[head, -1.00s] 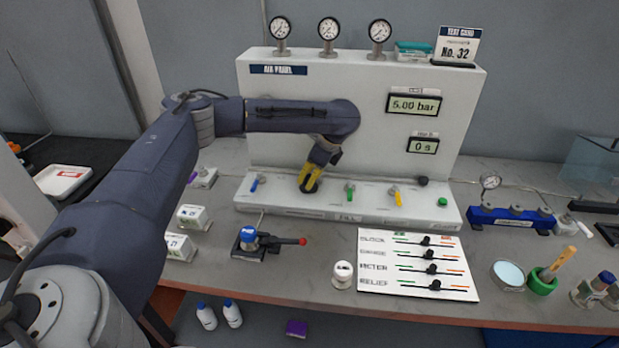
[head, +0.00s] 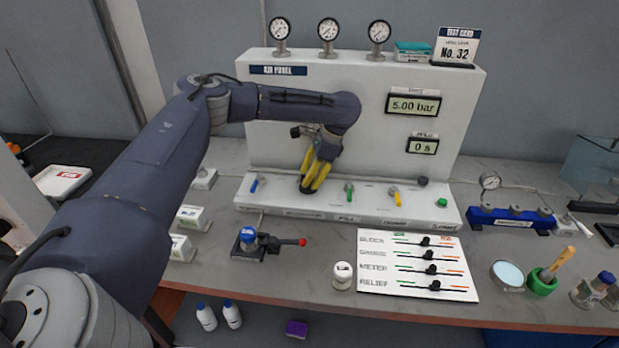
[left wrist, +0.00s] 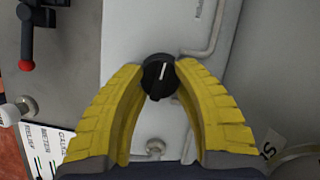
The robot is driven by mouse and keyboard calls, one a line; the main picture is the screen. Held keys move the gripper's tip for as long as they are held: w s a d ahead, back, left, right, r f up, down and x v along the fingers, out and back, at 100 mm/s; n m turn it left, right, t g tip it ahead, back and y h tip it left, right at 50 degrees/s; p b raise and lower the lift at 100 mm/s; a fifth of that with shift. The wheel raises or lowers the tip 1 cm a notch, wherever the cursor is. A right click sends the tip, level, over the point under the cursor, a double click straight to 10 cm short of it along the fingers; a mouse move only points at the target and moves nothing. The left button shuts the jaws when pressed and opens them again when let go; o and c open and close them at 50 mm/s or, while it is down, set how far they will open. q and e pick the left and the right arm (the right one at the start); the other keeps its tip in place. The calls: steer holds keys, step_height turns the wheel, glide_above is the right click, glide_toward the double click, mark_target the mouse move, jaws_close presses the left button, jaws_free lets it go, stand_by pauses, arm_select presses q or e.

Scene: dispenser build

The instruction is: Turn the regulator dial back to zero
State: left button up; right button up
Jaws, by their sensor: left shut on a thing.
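The regulator dial (left wrist: 159,76) is a black round knob with a white pointer line, on the white ledge of the air panel (head: 420,212). In the left wrist view it sits between the tips of my yellow-fingered left gripper (left wrist: 158,78), which is shut on it. The pointer line runs nearly upright in that view, tilted slightly right. In the head view my left gripper (head: 311,188) points down at the ledge and mostly hides the dial. The pressure display (head: 414,105) reads 5.00 bar. My right gripper is not in view.
Beside the gripper on the ledge stand a blue-handled valve (head: 254,184), a green one (head: 349,190) and a yellow one (head: 396,196). In front are a red-tipped lever device (head: 262,243), a white knob-like piece (head: 343,274) and a slider card (head: 388,278). Three gauges stand on top.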

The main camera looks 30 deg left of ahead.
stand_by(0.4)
arm_select(q)
steer(key=o, duration=1.3)
steer(key=shift+o, duration=0.2)
steer(key=v, duration=1.2)
steer(key=shift+f, duration=0.1)
